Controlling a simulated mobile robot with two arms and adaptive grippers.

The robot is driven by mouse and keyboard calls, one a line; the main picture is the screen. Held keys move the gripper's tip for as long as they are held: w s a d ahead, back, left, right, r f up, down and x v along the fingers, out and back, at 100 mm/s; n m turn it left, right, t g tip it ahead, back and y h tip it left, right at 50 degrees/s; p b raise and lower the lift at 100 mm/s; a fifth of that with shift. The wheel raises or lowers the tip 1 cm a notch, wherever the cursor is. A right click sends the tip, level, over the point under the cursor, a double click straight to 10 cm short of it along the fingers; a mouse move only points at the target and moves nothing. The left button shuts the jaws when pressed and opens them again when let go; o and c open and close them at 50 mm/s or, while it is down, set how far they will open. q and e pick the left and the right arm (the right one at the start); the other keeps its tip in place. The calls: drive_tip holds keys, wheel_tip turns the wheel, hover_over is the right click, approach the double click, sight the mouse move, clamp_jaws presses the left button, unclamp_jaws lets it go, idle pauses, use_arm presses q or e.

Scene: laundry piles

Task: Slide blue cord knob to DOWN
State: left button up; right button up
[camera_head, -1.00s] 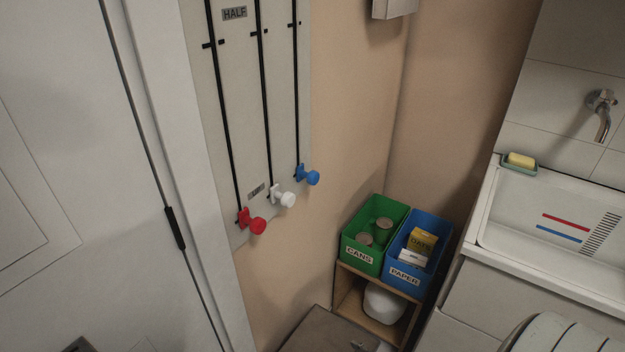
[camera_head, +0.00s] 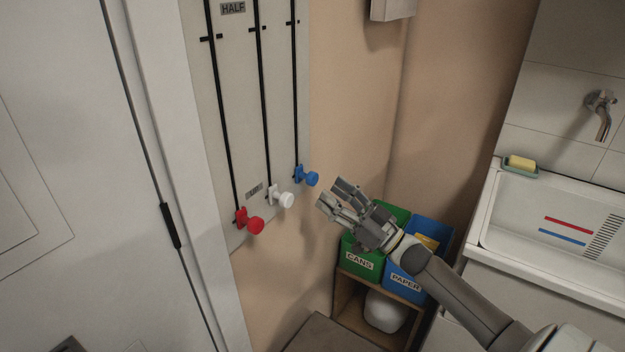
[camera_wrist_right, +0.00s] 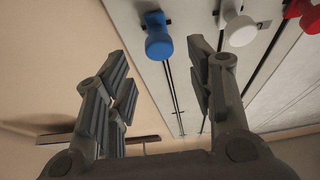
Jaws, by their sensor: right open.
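The blue cord knob (camera_head: 308,177) sits at the bottom end of the rightmost black slot on the pale wall panel (camera_head: 230,130). My right gripper (camera_head: 334,193) is open and empty, just to the right of and slightly below the blue knob, apart from it. In the right wrist view the blue knob (camera_wrist_right: 158,38) shows beyond the gap between the open fingers (camera_wrist_right: 160,80). The white knob (camera_head: 282,198) and red knob (camera_head: 250,222) sit at the lower ends of the other slots. My left gripper is not in view.
A green CANS bin (camera_head: 362,262) and a blue PAPER bin (camera_head: 403,286) stand on a wooden shelf (camera_head: 346,300) behind and below my right arm. A white sink (camera_head: 490,225) with a yellow sponge (camera_head: 521,162) is at right. A white door (camera_head: 70,150) is at left.

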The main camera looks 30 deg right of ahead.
sight(315, 181)
drive_tip(key=shift+b+x, duration=0.35)
drive_tip(key=shift+x, duration=3.15)
drive_tip(key=shift+c, duration=0.4)
drive_tip(key=shift+f, duration=0.1)
clamp_jaws()
